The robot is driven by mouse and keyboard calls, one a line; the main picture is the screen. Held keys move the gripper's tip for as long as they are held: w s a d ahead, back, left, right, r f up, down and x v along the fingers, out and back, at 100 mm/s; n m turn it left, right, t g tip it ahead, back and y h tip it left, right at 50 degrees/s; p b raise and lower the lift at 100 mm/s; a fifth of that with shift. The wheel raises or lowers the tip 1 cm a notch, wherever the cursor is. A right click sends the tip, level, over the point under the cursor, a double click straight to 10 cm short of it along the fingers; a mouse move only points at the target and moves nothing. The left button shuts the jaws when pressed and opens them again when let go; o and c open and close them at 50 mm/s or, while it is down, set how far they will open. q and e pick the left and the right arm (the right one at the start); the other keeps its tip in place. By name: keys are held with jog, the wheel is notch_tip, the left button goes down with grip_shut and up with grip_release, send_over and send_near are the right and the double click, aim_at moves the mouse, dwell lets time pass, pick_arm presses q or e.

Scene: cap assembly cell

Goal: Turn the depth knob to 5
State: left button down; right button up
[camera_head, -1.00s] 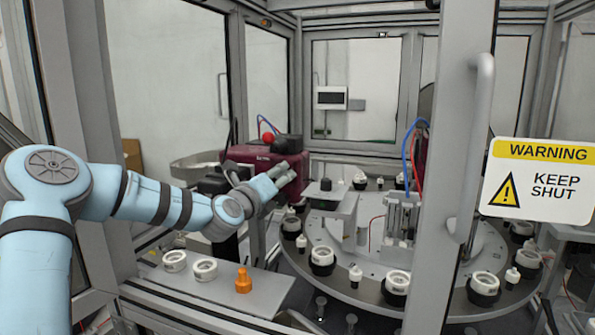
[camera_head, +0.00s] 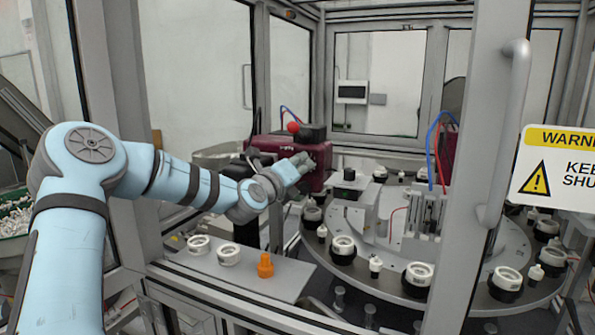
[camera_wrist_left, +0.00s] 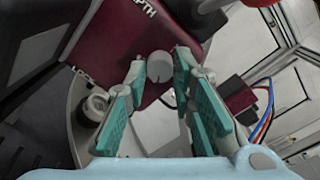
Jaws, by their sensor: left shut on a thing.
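The dark red box (camera_head: 280,147) stands behind the turntable. In the left wrist view its face (camera_wrist_left: 118,48) carries lettering ending in "PTH". A round grey depth knob (camera_wrist_left: 160,66) sticks out of that face. My left gripper (camera_head: 303,163) reaches in from the left to the box's front. In the wrist view its green-padded fingers stand on either side of the knob, shut on it. The knob's number marks cannot be read, and the knob is hidden by the fingers in the head view. My right gripper is not in view.
A round turntable (camera_head: 385,262) with white and black caps lies right of my gripper. A grey shelf (camera_head: 290,283) in front holds two white rings and an orange part (camera_head: 265,265). A frame post (camera_head: 480,200) with a handle and warning sign (camera_head: 560,175) stands right.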

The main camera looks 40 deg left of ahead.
pick_arm(q)
jog(key=n+b, duration=0.4)
jog(key=b, duration=0.2)
jog(key=shift+n, duration=0.3)
jog(key=shift+r+n+b, duration=0.1)
jog(key=shift+n+b, duration=0.3)
jog(key=shift+a, duration=0.1)
jog(key=c, duration=1.8)
grip_release()
jog(key=o, duration=0.4)
jog(key=shift+w, duration=0.15)
jog(key=shift+o, duration=0.2)
